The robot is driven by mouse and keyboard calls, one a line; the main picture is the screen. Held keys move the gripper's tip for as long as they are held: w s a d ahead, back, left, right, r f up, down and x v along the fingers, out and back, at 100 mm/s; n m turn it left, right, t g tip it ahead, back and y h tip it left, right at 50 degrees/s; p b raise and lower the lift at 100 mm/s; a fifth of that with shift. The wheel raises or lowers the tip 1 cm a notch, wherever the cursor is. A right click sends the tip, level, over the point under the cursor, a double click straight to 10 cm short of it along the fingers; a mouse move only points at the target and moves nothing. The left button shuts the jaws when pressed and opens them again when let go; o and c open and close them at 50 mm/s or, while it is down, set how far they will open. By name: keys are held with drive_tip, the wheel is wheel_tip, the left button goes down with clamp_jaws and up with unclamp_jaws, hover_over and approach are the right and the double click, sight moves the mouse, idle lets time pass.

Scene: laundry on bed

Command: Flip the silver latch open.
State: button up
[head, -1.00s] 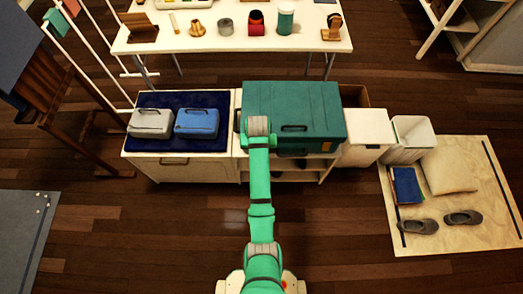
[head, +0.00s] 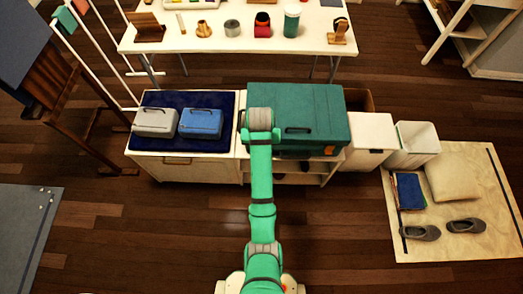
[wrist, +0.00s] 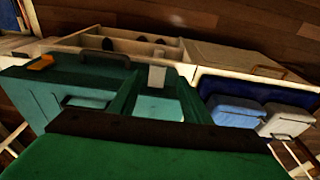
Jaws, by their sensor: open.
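The dark green case (head: 325,115) lies on the white cabinet, and its top carries a dark handle. In the wrist view, the case (wrist: 60,85) has a small silver latch (wrist: 157,76) standing at its edge and an orange latch (wrist: 41,62) further left. The orange latch also shows at the case's front right in the head view (head: 331,152). The silver latch is hidden behind my arm there. My gripper (wrist: 157,92) is open and over the case, its two green fingers on either side of the silver latch in the wrist picture. I cannot tell whether they touch it.
A grey box (head: 155,122) and a blue box (head: 200,123) sit on a dark blue mat left of the case. A white bin (head: 414,143) stands right of the cabinet. A table (head: 275,55) with several small items is behind.

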drive_tip(key=shift+s+a+r, duration=0.1)
drive_tip(key=shift+s+r, duration=0.05)
drive_tip(key=shift+r, duration=0.8)
drive_tip(key=shift+s+r, duration=0.15)
drive_tip(key=shift+r, duration=0.75)
drive_tip(key=s+f+t, duration=0.6)
drive_tip(key=s+f, duration=0.3)
drive_tip(key=s, duration=0.5)
drive_tip(key=s+d+r+t, duration=0.2)
drive_tip(key=s+r+t, duration=0.5)
drive_tip(key=s+r, duration=1.2)
drive_tip(key=shift+s+d+r+t, duration=0.2)
drive_tip(key=shift+s+r+t, duration=0.15)
drive_tip(key=shift+r, duration=0.3)
